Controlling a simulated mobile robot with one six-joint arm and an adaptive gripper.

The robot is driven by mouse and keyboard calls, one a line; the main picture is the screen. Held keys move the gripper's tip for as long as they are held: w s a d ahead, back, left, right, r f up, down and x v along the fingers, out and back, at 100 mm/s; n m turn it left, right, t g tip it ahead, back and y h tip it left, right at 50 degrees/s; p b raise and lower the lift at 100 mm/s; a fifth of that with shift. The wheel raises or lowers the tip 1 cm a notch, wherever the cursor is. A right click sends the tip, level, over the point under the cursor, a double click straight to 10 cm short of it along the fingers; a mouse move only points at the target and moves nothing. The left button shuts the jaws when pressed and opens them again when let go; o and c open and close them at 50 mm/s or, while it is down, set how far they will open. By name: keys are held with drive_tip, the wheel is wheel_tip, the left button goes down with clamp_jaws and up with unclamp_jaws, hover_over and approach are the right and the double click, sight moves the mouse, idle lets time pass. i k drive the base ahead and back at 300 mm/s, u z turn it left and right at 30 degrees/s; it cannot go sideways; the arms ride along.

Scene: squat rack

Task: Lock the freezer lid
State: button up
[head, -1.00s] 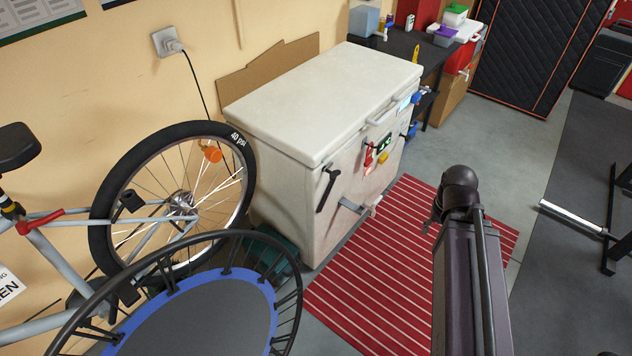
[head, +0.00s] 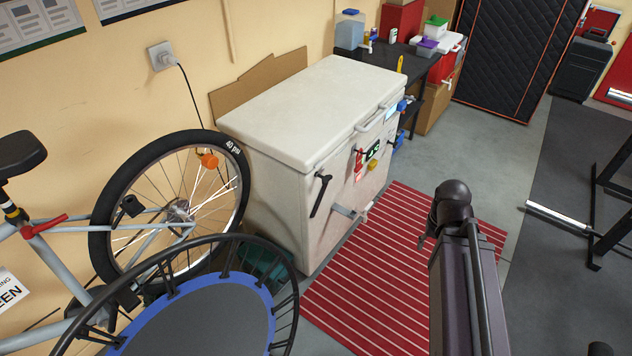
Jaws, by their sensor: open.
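The white chest freezer (head: 268,200) stands against the wall with its lid (head: 315,105) down. A pale handle (head: 377,122) is on the lid's front edge. A black lever (head: 320,193) hangs on the front face near the left corner. A grey bar with a pale end (head: 350,211) sticks out low on the front. My arm rises at the lower right. Dark claw-like tips of my gripper (head: 426,238) show beside it, open and apart from the freezer, mostly hidden behind the arm.
A red striped mat (head: 345,290) lies before the freezer. A bicycle (head: 180,210) and a trampoline (head: 215,315) crowd the left side. A dark table (head: 395,62) with boxes stands behind. Rack posts (head: 600,215) stand on dark flooring at right. Grey floor beyond the mat is clear.

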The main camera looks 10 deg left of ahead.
sight(325, 179)
drive_tip(key=z, duration=0.1)
drive_tip(key=i, duration=0.95)
drive_tip(key=u, duration=0.05)
